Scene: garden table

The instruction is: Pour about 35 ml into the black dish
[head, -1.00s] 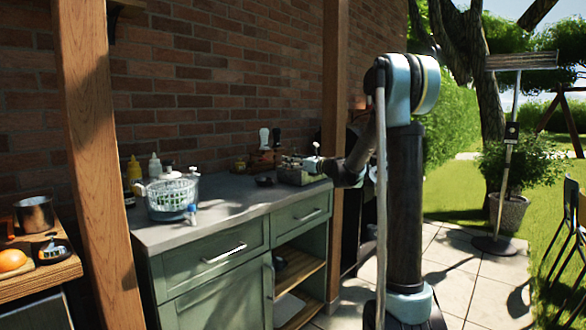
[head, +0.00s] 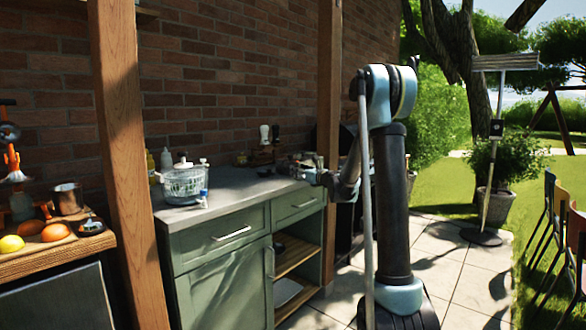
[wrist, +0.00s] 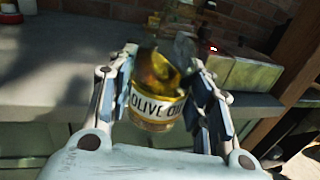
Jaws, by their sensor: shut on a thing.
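An olive oil bottle (wrist: 158,108) with amber glass and a white "OLIVE OIL" label sits between the fingers of my gripper (wrist: 163,75) in the wrist view. My gripper is shut on it, and the neck points away from the camera. Below it in that view are the counter edge and cabinet front. In the head view, my gripper is small and partly hidden by my arm near the counter's right end, so the bottle is hard to make out. A small dark dish, likely the black dish (head: 265,172), lies on the counter left of my gripper.
A green box (wrist: 250,72) is right of the bottle.

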